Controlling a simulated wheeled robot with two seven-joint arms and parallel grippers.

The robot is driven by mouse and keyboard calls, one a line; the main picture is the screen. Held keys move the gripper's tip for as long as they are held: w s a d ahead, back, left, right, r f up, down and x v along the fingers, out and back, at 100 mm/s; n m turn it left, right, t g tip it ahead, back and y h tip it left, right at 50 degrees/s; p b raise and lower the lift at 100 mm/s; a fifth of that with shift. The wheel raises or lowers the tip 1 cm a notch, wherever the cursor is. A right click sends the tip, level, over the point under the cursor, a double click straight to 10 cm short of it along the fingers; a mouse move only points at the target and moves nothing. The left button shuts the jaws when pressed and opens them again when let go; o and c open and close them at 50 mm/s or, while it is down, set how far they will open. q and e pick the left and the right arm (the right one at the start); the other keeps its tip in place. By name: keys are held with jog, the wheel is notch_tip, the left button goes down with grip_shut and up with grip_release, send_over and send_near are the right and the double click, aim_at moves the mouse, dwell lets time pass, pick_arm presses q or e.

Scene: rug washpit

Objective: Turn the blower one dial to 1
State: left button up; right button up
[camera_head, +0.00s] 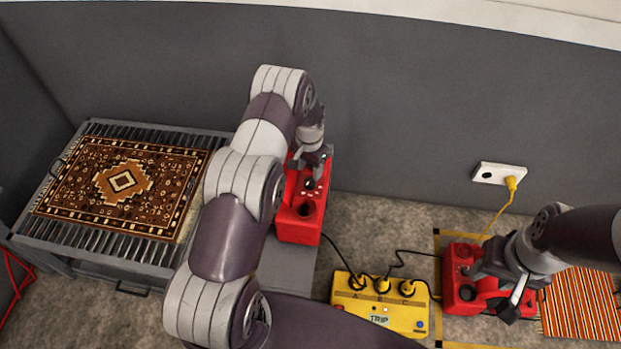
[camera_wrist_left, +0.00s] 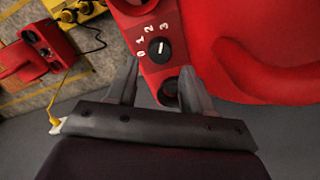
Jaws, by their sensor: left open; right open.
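A red blower (camera_head: 300,225) stands by the back wall, right of the rug table. Its black dial (camera_wrist_left: 160,50) has white marks 0, 1, 2 and 3 around it. The dial's short white line looks upright in the left wrist view, and I cannot tell exactly which number it points to. My left gripper (camera_head: 314,168) is above this blower, open, its two fingers (camera_wrist_left: 158,75) on either side of the dial's near side, not visibly touching it. My right gripper (camera_head: 497,288) is open over a second red blower (camera_head: 459,256) at the right. No label tells which is blower one.
A yellow trip box (camera_head: 378,305) with plugs A, B and C sits on the floor between the blowers. Black cables run to it. A patterned rug (camera_head: 122,182) lies on the slatted table (camera_head: 100,128). A striped rug (camera_head: 583,305) is at right. A wall socket (camera_head: 499,174) holds a yellow plug.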

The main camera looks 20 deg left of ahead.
aim_at(310, 182)
pick_arm(q)
notch_tip(310, 182, down, 6)
jog(key=shift+f, duration=0.1)
jog(key=c, duration=0.8)
